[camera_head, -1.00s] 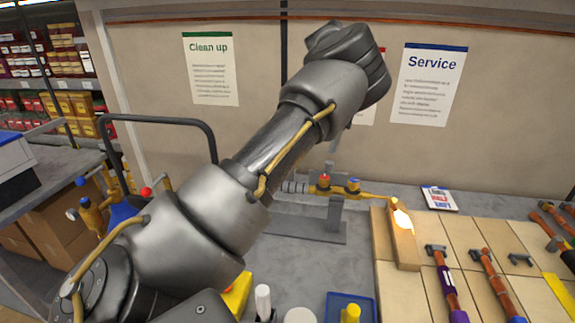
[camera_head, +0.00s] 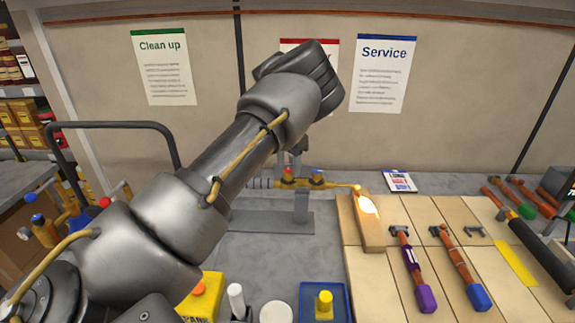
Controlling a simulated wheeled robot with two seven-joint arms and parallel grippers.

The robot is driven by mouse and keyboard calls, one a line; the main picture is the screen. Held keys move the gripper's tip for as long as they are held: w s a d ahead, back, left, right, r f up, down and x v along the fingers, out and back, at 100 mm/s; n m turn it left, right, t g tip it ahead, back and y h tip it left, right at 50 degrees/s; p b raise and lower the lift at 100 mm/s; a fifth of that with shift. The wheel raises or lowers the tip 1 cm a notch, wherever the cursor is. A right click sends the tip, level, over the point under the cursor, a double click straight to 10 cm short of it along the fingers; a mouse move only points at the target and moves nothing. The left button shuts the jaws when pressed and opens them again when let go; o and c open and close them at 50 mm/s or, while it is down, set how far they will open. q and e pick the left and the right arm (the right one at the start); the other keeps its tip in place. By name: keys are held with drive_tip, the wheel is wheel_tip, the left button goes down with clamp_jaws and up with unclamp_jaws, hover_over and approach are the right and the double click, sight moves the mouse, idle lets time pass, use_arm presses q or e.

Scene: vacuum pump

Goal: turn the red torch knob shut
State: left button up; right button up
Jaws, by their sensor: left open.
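The brass torch (camera_head: 300,184) lies level in a grey stand (camera_head: 270,219) on the bench. Its red knob (camera_head: 288,171) and blue knob (camera_head: 317,173) stand on top of the body. A bright flame (camera_head: 367,205) glows at its tip, at the right, against a wooden block (camera_head: 372,235). My left arm crosses the view from the lower left and bends down beyond the torch's near side. My left gripper (camera_head: 294,157) is open and mostly hidden behind the arm, close above the red knob. Contact cannot be told. My right gripper is not in view.
Copper pipe pieces with purple (camera_head: 425,298) and blue (camera_head: 480,297) ends lie on the wooden boards at right. A blue tray (camera_head: 337,289) with a yellow piece and a yellow tank (camera_head: 204,299) are in front. A cart handle (camera_head: 120,124) rises at left.

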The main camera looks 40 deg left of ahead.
use_arm(q)
drive_tip(key=shift+f, duration=0.7)
drive_tip(key=c, duration=0.8)
drive_tip(key=shift+a, duration=0.2)
drive_tip(key=shift+c, duration=0.9)
drive_tip(key=shift+d, duration=0.15)
